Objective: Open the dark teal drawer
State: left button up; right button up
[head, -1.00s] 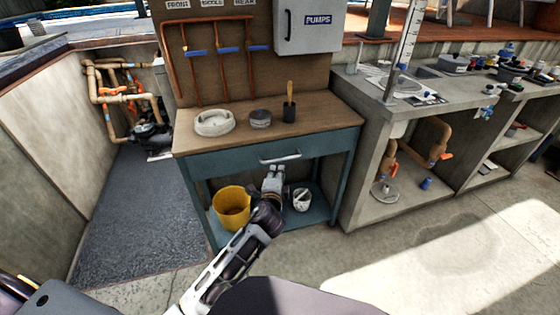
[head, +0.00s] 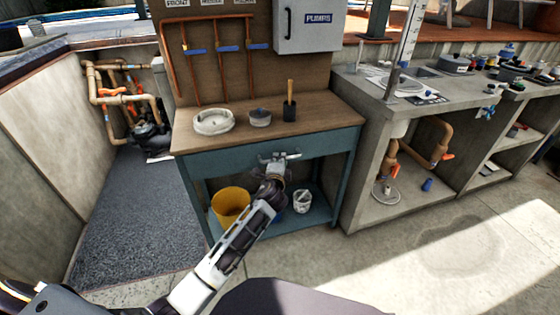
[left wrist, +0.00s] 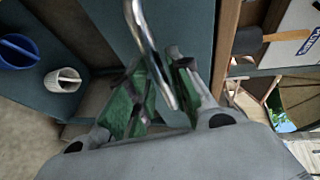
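The dark teal drawer (head: 225,160) sits under the wooden top of the workbench, and its front looks flush with the bench. Its silver bar handle (head: 294,156) is at the middle of the front. My left gripper (head: 277,161) is at the handle, reaching up from below. In the left wrist view the handle (left wrist: 147,35) runs between the two green-padded fingers (left wrist: 160,80). The fingers look apart, one on each side of the bar; firm contact does not show. The drawer front (left wrist: 185,25) fills the upper middle there. My right gripper is not in view.
A yellow bucket (head: 231,203) and a white pail (head: 302,201) stand on the shelf below the drawer. A concrete counter (head: 355,190) adjoins at right.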

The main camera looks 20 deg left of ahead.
pick_arm(q)
jog(key=shift+x, duration=0.9)
jog(key=shift+c, duration=0.2)
grip_shut()
